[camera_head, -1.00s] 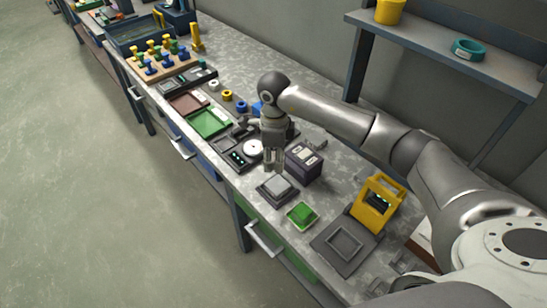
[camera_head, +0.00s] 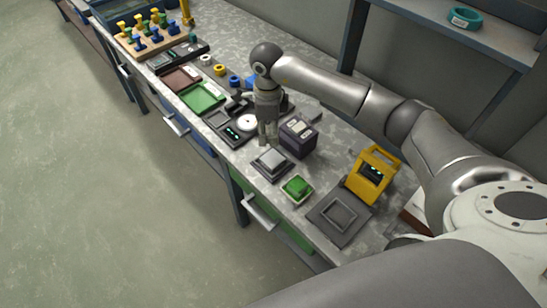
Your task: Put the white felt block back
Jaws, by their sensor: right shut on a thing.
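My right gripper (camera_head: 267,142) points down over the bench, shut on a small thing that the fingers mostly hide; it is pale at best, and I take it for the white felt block. Just in front of the fingertips is a square dark base with a pale grey top (camera_head: 272,162). I cannot tell whether the held thing touches it. A dark box with pale labels (camera_head: 298,137) stands close to the right of the fingers. My left gripper is not in view.
A green block in a pale tray (camera_head: 297,188), a grey square-recessed plate (camera_head: 340,217) and a yellow frame device (camera_head: 372,174) lie nearer. A white disc (camera_head: 247,122), a green tray (camera_head: 203,98) and a pegboard (camera_head: 152,42) lie farther along.

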